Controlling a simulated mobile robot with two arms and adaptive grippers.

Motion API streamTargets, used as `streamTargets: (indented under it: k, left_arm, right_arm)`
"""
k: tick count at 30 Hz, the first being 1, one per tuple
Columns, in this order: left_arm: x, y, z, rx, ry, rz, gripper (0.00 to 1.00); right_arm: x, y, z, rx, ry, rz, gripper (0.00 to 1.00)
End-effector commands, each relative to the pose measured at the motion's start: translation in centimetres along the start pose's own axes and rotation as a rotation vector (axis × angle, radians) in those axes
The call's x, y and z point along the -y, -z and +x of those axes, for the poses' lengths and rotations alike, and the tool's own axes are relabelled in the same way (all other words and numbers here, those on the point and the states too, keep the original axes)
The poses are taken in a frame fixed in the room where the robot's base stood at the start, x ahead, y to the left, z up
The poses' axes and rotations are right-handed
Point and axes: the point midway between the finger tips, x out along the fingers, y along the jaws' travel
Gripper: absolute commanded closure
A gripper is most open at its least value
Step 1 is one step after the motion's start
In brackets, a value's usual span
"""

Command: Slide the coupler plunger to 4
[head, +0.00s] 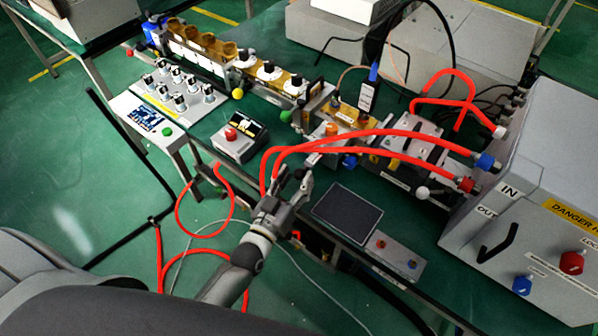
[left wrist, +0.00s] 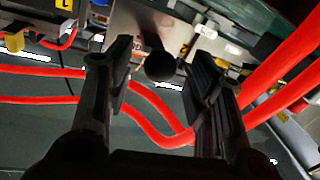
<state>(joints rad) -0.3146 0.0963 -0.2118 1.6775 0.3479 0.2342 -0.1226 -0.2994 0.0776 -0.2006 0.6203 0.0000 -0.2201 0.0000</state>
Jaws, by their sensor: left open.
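My left gripper (head: 294,176) is open at the front edge of the bench, beside the red hoses. In the left wrist view its two fingers (left wrist: 165,85) stand apart, with a dark round knob (left wrist: 160,67) between and beyond them. The knob sits in front of a grey metal block (left wrist: 135,30); I see no clear contact with the fingers. It may be the coupler plunger, but no readable label shows this. The scale and the mark 4 cannot be made out. In the head view the gripper and hoses cover this spot. My right gripper is not in view.
Red hoses (head: 390,133) run over the bench to the large grey cabinet (head: 530,180) on the right. A dark flat panel (head: 347,213) lies right of the gripper. A small box with a red button (head: 231,133) stands to the left. Hoses also hang below the gripper.

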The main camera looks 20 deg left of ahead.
Motion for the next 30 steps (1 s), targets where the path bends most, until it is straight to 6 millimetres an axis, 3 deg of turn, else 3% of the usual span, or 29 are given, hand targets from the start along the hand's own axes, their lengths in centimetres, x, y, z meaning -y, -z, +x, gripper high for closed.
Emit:
streamTargets:
  k: [6,17,28,30]
  left_arm:
    - [0.0,0.0,1.9,0.001,0.000,-0.001,0.51]
    - [0.0,-0.1,2.3,0.002,0.000,-0.001,0.51]
    - [0.0,-0.1,2.3,0.002,0.000,-0.001,0.99]
    - [0.0,-0.1,2.3,0.002,0.000,-0.001,1.00]
  right_arm:
    - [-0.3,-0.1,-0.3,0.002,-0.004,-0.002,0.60]
    - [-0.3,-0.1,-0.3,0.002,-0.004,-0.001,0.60]
    - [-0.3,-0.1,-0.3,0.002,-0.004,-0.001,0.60]
    - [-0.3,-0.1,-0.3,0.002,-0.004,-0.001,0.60]
